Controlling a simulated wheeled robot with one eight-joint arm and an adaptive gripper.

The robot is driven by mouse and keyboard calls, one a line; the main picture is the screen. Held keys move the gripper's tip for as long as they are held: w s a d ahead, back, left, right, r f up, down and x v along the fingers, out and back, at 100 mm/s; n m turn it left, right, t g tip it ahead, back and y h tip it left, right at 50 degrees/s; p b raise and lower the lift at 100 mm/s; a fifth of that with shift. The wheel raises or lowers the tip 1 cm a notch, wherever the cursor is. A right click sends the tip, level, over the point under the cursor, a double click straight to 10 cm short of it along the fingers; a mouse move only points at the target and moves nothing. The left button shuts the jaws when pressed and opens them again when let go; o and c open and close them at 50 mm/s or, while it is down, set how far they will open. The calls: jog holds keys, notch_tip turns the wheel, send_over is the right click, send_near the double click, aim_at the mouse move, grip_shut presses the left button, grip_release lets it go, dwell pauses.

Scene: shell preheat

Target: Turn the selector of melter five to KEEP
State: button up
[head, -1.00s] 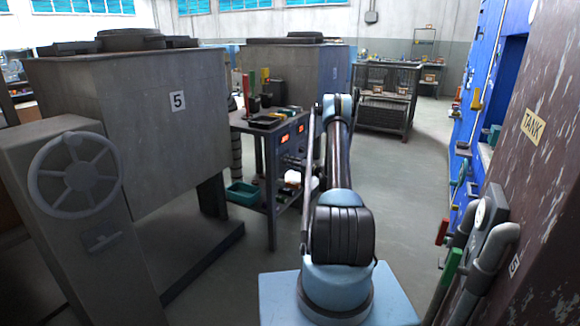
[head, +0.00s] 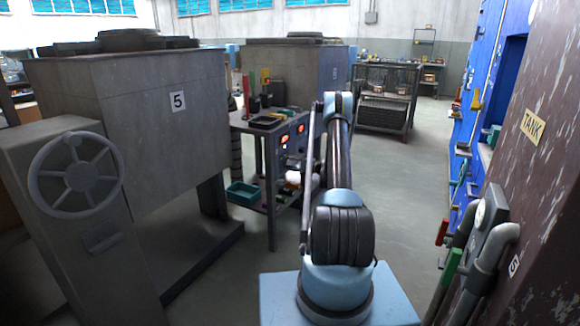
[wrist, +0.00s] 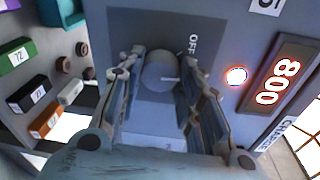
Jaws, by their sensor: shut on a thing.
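The selector (wrist: 160,72) is a round grey knob with a pale pointer line, on a dark plate in the wrist view. OFF is printed on the plate at its upper right; lettering below it is too faint to read. My gripper (wrist: 162,54) is shut on the knob, one finger on each side. A partly cut-off 5 label (wrist: 265,5) is at the top.
A workbench (head: 270,150) with trays and lit displays stands beside the melter. Numbered blocks, green (wrist: 17,56) and orange (wrist: 45,121), lie left in the wrist view. A wire cage cart (head: 385,100) stands behind; the floor right of my arm is clear.

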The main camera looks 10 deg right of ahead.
jog(key=shift+d+f+m, duration=0.1)
jog(key=shift+d+m, duration=0.05)
jog(key=shift+m, duration=0.15)
jog(key=o, duration=1.1)
jog(key=shift+c, duration=0.2)
jog(key=f+v, duration=0.1)
jog(key=v, duration=1)
jog(key=shift+s+d+r, duration=0.3)
jog(key=shift+d+r, duration=0.05)
jog(key=shift+r, duration=0.1)
